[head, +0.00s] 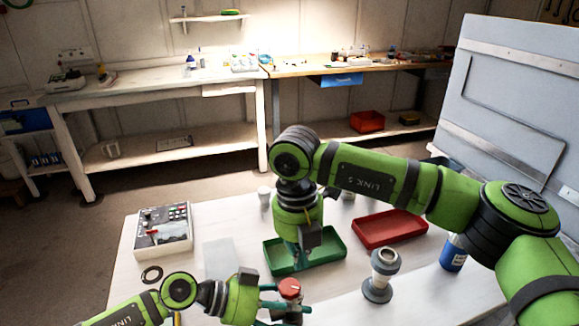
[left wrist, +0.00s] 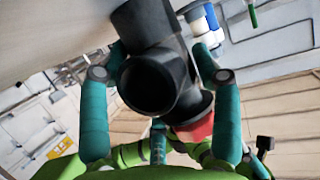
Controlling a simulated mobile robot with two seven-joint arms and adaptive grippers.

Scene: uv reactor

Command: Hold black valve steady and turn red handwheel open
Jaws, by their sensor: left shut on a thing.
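The black valve (left wrist: 150,82) sits between the two teal fingers of my left gripper (left wrist: 160,72) in the left wrist view, with its round open end facing the camera. The red handwheel (head: 289,288) is on top of the valve in the head view, and a red part of it (left wrist: 197,130) shows in the left wrist view. My left gripper (head: 277,305) is shut on the valve body, at the table's near side. My right gripper (head: 299,256) points down over the green tray, behind the handwheel and apart from it. Its fingers are partly hidden, so their opening is unclear.
The green tray (head: 327,256) and a red tray (head: 362,240) lie on the white table. A grey flanged fitting (head: 378,287) stands right of the valve, with a blue bottle (head: 453,254) beyond. A control box (head: 163,238) and black ring (head: 151,274) are at left.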

